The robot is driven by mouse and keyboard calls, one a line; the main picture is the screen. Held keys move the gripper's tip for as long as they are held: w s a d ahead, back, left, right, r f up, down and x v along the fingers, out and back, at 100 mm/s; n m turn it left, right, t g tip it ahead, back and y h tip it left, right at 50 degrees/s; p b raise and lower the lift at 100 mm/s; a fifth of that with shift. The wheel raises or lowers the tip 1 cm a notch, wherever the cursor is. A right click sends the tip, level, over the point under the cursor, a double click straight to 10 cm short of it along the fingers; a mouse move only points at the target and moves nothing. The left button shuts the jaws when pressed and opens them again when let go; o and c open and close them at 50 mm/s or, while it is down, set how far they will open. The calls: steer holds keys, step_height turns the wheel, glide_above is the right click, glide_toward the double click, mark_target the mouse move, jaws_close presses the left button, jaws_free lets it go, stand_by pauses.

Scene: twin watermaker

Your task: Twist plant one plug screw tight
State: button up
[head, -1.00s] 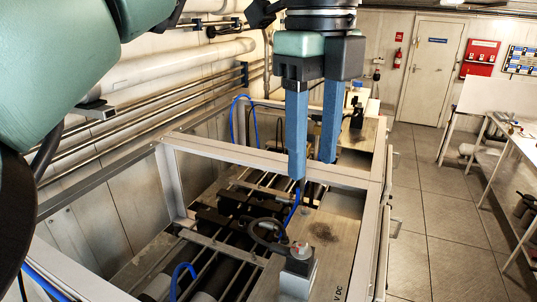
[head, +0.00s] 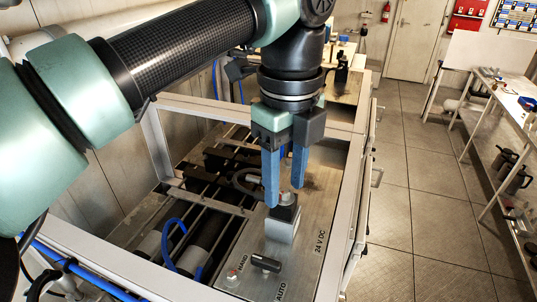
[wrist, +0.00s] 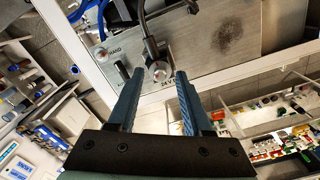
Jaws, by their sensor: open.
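The plug (head: 282,222) is a grey block with a dark cap and a small screw (head: 286,198) on top. It stands on the metal panel marked 24 V DC. A black cable joins it, clearer in the wrist view, where the plug (wrist: 158,73) appears between the fingertips. My gripper (head: 285,195) is open and points down, with one blue finger on each side of the plug's top in the head view. I cannot tell whether the fingers touch it or how far above it they are.
A black switch handle (head: 266,263) and a small red-marked fitting (head: 233,273) sit on the panel nearer me. A light metal frame (head: 352,200) surrounds the unit. A blue hose (head: 170,240) loops at left. The tiled floor (head: 405,190) at right is clear.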

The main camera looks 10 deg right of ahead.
steer(key=shift+w, duration=0.1)
jaws_close()
steer(key=shift+m, duration=0.3)
steer(key=shift+f+m+b, duration=0.1)
steer(key=shift+m+b, duration=0.85)
steer(key=shift+m, duration=0.25)
steer(key=m, duration=0.2)
steer(key=shift+m+b, duration=0.4)
steer(key=m, duration=0.3)
steer(key=shift+m, duration=1.9)
